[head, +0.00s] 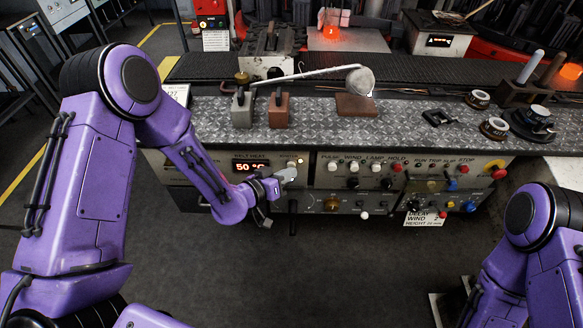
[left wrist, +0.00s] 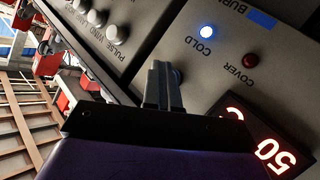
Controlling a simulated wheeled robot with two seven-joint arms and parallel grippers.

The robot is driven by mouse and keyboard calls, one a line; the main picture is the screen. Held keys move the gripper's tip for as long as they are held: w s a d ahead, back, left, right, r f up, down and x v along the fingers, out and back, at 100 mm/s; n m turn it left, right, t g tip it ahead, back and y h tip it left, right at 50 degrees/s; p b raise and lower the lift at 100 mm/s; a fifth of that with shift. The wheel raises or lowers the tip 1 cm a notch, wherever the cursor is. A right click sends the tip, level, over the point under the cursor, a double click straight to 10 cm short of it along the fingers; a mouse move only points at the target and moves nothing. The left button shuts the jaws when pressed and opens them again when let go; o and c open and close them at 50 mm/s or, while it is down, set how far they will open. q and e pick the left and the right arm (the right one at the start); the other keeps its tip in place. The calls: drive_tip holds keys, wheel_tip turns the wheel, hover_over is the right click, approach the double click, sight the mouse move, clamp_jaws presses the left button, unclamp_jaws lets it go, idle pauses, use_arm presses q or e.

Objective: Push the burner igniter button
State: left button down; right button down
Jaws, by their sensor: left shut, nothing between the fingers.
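My left gripper (head: 288,175) is at the front of the control panel, just right of the red "50 °C" display (head: 250,166). Its fingers are shut and empty. In the left wrist view the shut fingertips (left wrist: 160,82) are close to the panel face, partly in front of a small dark round part (left wrist: 178,74). I cannot tell whether they touch it or whether it is the igniter button. A label beginning "BURN" (left wrist: 236,8) is cut off at the top. A lit lamp marked COLD (left wrist: 207,31) and a dark red lamp marked COVER (left wrist: 250,60) are nearby. My right gripper is out of view.
The right panel section (head: 410,172) carries several white, black, red and blue knobs and buttons. The floor in front (head: 300,270) is clear.

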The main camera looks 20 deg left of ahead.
use_arm(q)
drive_tip(key=shift+w, duration=0.2)
drive_tip(key=shift+w+a+r, duration=0.15)
drive_tip(key=shift+w+a, duration=0.05)
drive_tip(key=shift+w, duration=0.05)
drive_tip(key=shift+s, duration=0.15)
idle(0.3)
drive_tip(key=s+d, duration=0.2)
drive_tip(key=s, duration=0.3)
drive_tip(key=shift+s+f, duration=0.2)
drive_tip(key=shift+s, duration=0.2)
